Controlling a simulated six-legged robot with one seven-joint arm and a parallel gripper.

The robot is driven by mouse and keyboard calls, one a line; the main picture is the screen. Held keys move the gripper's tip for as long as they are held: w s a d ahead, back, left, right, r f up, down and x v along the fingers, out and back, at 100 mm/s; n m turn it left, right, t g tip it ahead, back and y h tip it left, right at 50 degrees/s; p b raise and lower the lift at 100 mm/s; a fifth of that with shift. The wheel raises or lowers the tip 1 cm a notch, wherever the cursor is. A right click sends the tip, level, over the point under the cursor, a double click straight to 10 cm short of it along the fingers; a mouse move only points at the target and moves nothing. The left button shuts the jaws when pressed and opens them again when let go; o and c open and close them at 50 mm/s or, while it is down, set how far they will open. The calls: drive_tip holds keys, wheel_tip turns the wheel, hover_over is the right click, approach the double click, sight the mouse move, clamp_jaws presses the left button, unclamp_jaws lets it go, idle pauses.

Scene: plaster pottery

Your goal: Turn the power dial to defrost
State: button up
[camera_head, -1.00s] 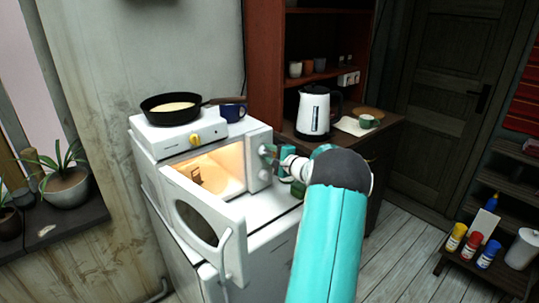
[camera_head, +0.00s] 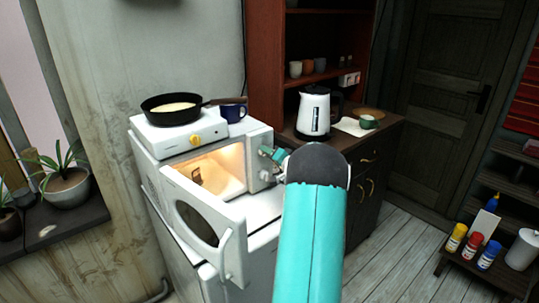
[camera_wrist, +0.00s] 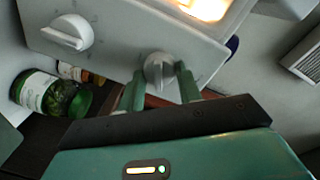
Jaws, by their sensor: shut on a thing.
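The microwave (camera_head: 232,212) stands with its door swung open and its inside lit. Two round dials sit on its panel, right of the opening. My gripper (camera_head: 266,153) is at the upper dial, its fingers on either side of the knob; in the wrist view the gripped dial (camera_wrist: 159,69) sits between both fingers. The lower dial (camera_head: 264,175) is free; it also shows in the wrist view (camera_wrist: 68,33) with a raised grip bar. The panel markings are too small to read, so I cannot tell the setting.
A white hot plate (camera_head: 172,138) with a black pan (camera_head: 168,108) stands on the microwave, beside a blue mug (camera_head: 233,113). A white kettle (camera_head: 314,110) is on the cabinet to the right. A green glass jar (camera_wrist: 62,97) lies close by in the wrist view.

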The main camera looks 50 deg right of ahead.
drive_tip(key=shift+n, duration=0.5)
drive_tip(key=o, duration=1)
drive_tip(key=v, duration=1.3)
drive_tip(key=shift+s+a, duration=0.2)
drive_tip(key=shift+s, duration=0.2)
